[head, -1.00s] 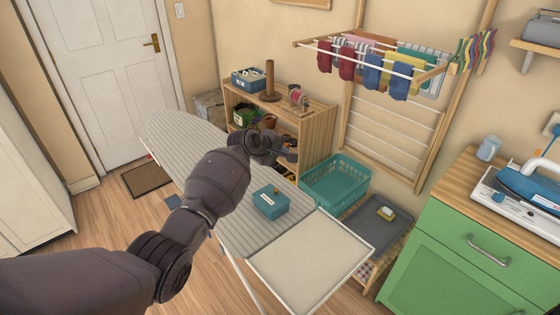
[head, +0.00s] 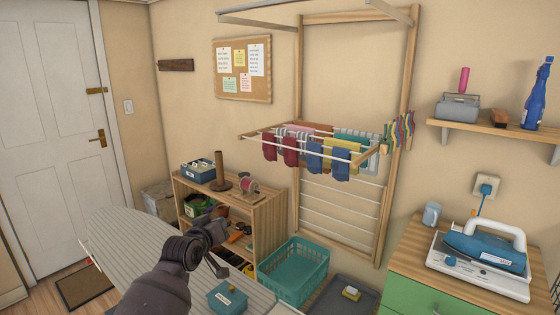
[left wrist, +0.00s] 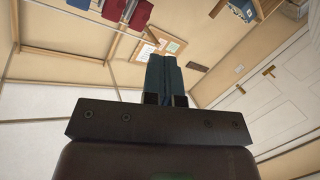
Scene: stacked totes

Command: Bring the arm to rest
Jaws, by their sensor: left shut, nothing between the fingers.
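My left arm enters the head view from below, over the grey-striped ironing board (head: 125,245). My left gripper (head: 217,266) is at its end, small and dark against the shelf, above and near the teal box (head: 228,298). In the left wrist view the two blue-grey fingers (left wrist: 165,68) are together, with nothing between them. They point toward the wall and ceiling side of the room. My right gripper is in neither view.
A wooden shelf unit (head: 268,222) stands behind the board. A teal laundry basket (head: 294,268) is to its right. A drying rack with socks (head: 340,160) juts from the wall. An iron (head: 485,250) sits on the counter at right. Air above the board is open.

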